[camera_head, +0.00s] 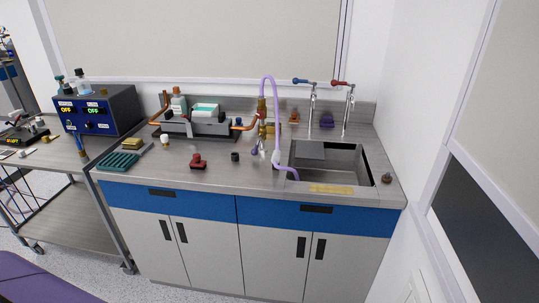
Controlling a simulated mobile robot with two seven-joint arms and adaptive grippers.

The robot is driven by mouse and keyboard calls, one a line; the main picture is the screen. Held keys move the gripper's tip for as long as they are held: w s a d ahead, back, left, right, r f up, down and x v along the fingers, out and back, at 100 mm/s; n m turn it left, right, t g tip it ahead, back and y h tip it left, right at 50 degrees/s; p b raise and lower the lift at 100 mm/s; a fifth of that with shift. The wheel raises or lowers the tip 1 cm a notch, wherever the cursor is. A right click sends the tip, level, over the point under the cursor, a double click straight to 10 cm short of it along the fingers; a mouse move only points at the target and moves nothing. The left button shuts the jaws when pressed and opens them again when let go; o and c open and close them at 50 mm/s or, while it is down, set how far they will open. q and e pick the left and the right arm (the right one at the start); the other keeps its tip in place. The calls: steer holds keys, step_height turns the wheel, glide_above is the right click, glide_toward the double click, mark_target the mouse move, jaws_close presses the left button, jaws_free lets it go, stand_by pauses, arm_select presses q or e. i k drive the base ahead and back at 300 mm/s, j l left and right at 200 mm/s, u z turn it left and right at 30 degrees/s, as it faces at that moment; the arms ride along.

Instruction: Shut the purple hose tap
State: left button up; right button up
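A purple hose (268,78) arches up from a brass fitting (262,103) on the counter, left of the sink. It comes down and ends inside the sink (368,165). A small purple handle-like part (254,150) shows low on the brass tap assembly (265,130). A red part (261,115) sits higher on the same assembly. The picture is too small to tell whether the hose tap is open or shut. Neither of my grippers is in view.
Blue-handled (300,81) and red-handled (342,83) taps stand behind the sink. A purple fixture (327,120) and an orange one (294,117) are at the back wall. A red object (198,161) and a dark cup (235,157) stand on the front counter.

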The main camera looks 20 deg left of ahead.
mark_target(254, 152)
steer(key=j+z, duration=0.2)
steer(key=z, duration=0.2)
steer(key=j+z, duration=0.15)
steer(key=z, duration=0.3)
steer(key=k+j+z, duration=0.1)
steer(key=z, duration=0.3)
steer(key=k+j+z, duration=0.3)
steer(key=j, duration=0.2)
steer(key=k+j+z, duration=0.6)
steer(key=k+j, duration=0.55)
